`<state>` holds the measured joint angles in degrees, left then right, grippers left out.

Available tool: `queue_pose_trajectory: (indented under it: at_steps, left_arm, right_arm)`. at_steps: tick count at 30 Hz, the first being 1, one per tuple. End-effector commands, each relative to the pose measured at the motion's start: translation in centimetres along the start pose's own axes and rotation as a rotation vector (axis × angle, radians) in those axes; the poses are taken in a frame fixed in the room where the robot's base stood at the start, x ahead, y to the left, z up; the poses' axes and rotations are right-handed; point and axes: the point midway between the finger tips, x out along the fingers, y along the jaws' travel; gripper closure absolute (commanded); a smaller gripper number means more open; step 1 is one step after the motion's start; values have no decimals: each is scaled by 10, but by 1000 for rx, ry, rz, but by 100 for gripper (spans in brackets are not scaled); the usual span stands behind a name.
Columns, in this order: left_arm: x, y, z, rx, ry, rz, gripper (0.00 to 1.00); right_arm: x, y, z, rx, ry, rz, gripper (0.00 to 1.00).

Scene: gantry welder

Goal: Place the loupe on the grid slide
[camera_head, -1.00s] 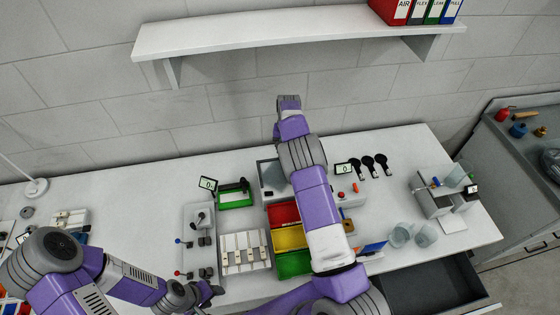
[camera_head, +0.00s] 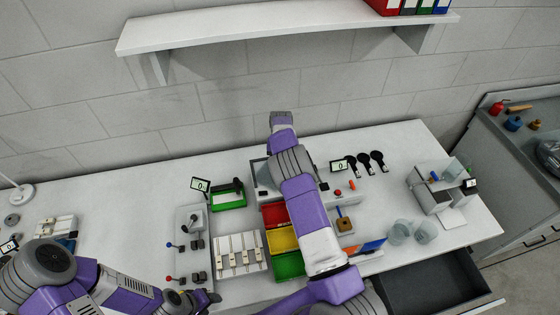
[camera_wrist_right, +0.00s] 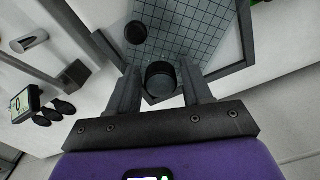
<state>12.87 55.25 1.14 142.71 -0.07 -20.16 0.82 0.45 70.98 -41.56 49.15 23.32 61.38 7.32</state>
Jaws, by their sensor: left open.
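In the right wrist view, the loupe, a dark short cylinder (camera_wrist_right: 160,78), sits between the fingertips of my right gripper (camera_wrist_right: 161,72), which look closed on its sides. The grid slide (camera_wrist_right: 195,28), a grey-blue plate with dark grid lines, lies beyond and below it in a dark frame. Whether the loupe touches the plate I cannot tell. In the head view, my right arm hides its gripper and most of the grid slide area. My left gripper (camera_head: 207,299) is open and empty, low over the front of the bench, near the lever box.
A dark round piece (camera_wrist_right: 135,32) stands at the grid slide's left part. Red, yellow and green bins (camera_head: 275,213), a white slotted rack (camera_head: 238,254) and a lever box (camera_head: 190,222) stand nearby. Glass beakers (camera_head: 399,232) stand right. A drawer (camera_head: 425,285) is open.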

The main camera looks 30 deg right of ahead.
Motion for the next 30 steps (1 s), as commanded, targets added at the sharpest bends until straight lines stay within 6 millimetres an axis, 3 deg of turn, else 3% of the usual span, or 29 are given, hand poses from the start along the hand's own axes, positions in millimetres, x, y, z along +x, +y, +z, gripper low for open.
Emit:
queue_pose_trajectory:
  at_steps: [1,5,17,30]
  left_arm:
    - [0,0,0,0,0,0,48]
    - [0,0,0,0,0,0,48]
    - [-6,2,0,0,0,0,48]
    - [-47,18,2,0,0,0,48]
  right_arm:
    - [1,0,0,1,0,0,44]
    - [0,0,0,1,0,0,25]
    - [-6,0,0,0,0,0,25]
    - [-99,-1,0,0,2,-2,25]
